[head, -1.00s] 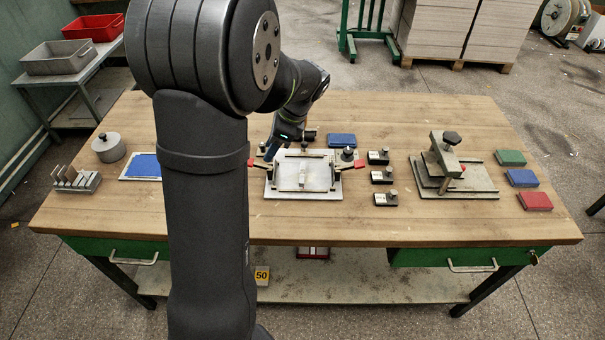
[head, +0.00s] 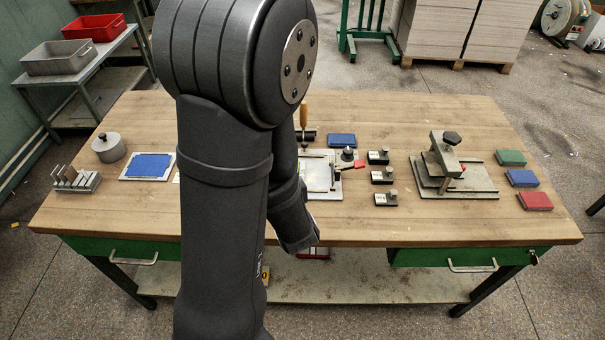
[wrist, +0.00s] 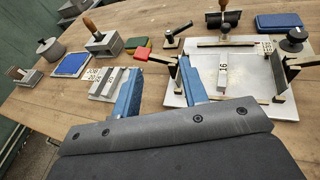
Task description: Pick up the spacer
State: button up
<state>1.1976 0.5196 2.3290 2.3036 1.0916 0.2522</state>
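A small pale grey block marked "16" (wrist: 223,76), which looks like the spacer, stands on the pale plate of the clamping fixture (wrist: 205,108) in the wrist view. My gripper (wrist: 160,68) shows there as two blue fingers, spread apart with nothing between them. The block is right of the right finger, apart from it. A grooved grey holder (wrist: 107,83) with number labels sits left of the left finger. In the head view my arm covers the left part of the fixture (head: 330,192). The block and fingers cannot be made out there.
The fixture's dark upright posts and clamp arms (wrist: 288,75) stand around the block. A blue pad (wrist: 70,64), a grey pot (wrist: 50,50) and a wooden-handled tool (wrist: 101,40) lie further left. A press (head: 442,160) stands right on the bench. Bare bench lies along the front edge.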

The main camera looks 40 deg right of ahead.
jog(key=s+f+m+g+h, duration=0.1)
jog(key=s, duration=0.1)
jog(key=s+f+m+g+h, duration=0.1)
jog(key=s+g, duration=0.1)
jog(key=s, duration=0.1)
jog(key=s+f+m+g+h, duration=0.1)
jog(key=s+m, duration=0.1)
jog(key=s, duration=0.1)
jog(key=shift+a+f+h, duration=0.15)
jog(key=shift+f+h, duration=0.05)
jog(key=shift+h, duration=0.2)
jog(key=x, duration=1.2)
jog(key=shift+s, duration=0.2)
jog(key=shift+s+x, duration=0.25)
jog(key=shift+x, duration=2.4)
jog(key=shift+f, duration=0.15)
grip_shut()
